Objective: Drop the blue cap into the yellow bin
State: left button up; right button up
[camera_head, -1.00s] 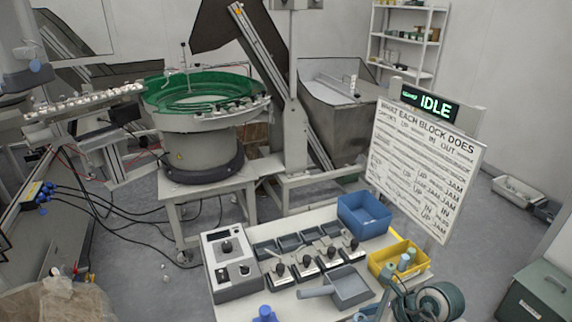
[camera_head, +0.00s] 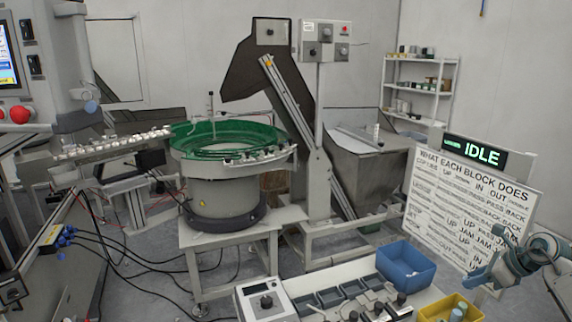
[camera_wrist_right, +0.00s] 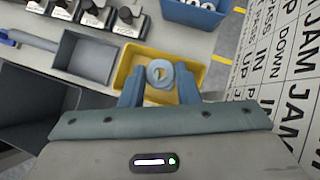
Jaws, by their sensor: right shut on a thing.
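The yellow bin (camera_head: 437,309) stands at the bottom right of the head view, cut off by the lower edge, with pale blue-green round pieces in it. My right gripper (camera_head: 481,281) is to the right of the bin and higher in that picture. In the right wrist view, my right gripper (camera_wrist_right: 160,74) points toward the yellow bin (camera_wrist_right: 124,72), its fingers overlapping the bin. It is shut on the blue cap (camera_wrist_right: 160,73), which looks like a pale blue-grey ring between the fingers. Whether the cap is over the bin's opening is hard to tell. My left gripper is not in view.
A blue bin (camera_head: 405,268) stands behind the yellow bin. A grey tray (camera_wrist_right: 90,57) lies left of the yellow bin in the wrist view, near black-knobbed blocks (camera_wrist_right: 128,16). A white sign board (camera_head: 465,205) stands behind the bench, under a display reading IDLE.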

jog(key=shift+d+f, duration=0.15)
jog(key=shift+f, duration=0.35)
notch_tip(320, 180, down, 5)
jog(key=shift+f+b, duration=0.1)
jog(key=shift+b, duration=0.7)
jog(key=o, duration=0.8)
jog(key=shift+c, duration=0.2)
jog(key=shift+s, duration=0.1)
